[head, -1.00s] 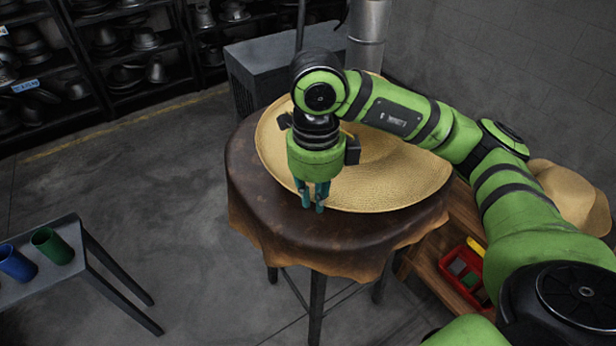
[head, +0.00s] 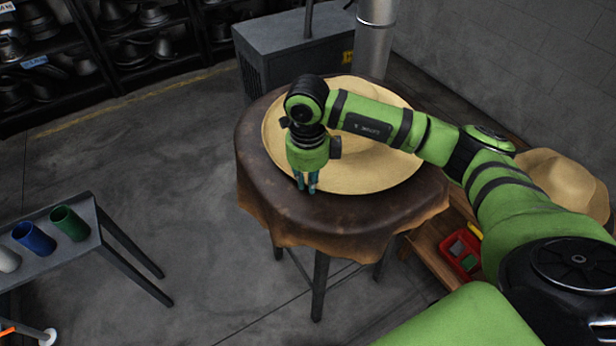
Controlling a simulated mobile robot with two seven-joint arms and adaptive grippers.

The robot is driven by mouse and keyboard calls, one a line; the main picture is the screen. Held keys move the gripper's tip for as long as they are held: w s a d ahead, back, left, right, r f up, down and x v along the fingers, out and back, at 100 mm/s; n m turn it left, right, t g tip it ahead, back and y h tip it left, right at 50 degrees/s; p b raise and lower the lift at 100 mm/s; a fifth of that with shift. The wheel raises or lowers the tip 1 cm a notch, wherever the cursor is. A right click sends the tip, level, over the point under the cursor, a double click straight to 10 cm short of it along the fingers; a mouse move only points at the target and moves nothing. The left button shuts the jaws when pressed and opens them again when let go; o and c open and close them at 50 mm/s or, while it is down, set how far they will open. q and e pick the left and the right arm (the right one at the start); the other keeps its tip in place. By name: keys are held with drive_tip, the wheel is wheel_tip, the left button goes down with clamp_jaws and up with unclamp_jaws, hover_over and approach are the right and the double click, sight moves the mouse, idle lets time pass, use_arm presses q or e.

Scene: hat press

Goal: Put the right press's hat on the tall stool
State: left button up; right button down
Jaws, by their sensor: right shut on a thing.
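A wide-brimmed straw hat (head: 385,172) is over the dark leather-covered top of the tall stool (head: 300,225), its brim within the top's outline. My right gripper (head: 307,188) points down at the brim's near left edge and is shut on the brim there. Whether the whole brim rests on the leather cannot be told. My left gripper is out of view.
Another tan hat (head: 562,180) is at the right, by a wooden bench (head: 432,240) with a red tray (head: 455,262). A grey metal cabinet (head: 290,50) and pipe (head: 374,40) stand behind the stool. A small table (head: 85,235) with coloured cups is at left. Floor between is clear.

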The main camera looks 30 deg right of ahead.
drive_tip(key=shift+f, duration=0.2)
drive_tip(key=c, duration=1.2)
unclamp_jaws()
drive_tip(key=shift+r, duration=0.1)
drive_tip(key=shift+c, duration=0.2)
drive_tip(key=shift+r, duration=0.1)
drive_tip(key=shift+r, duration=0.2)
wheel_tip(320, 180, up, 12)
drive_tip(key=b, duration=0.3)
drive_tip(key=shift+f, duration=0.15)
drive_tip(key=shift+s+a+f, duration=0.1)
drive_tip(key=shift+a, duration=0.1)
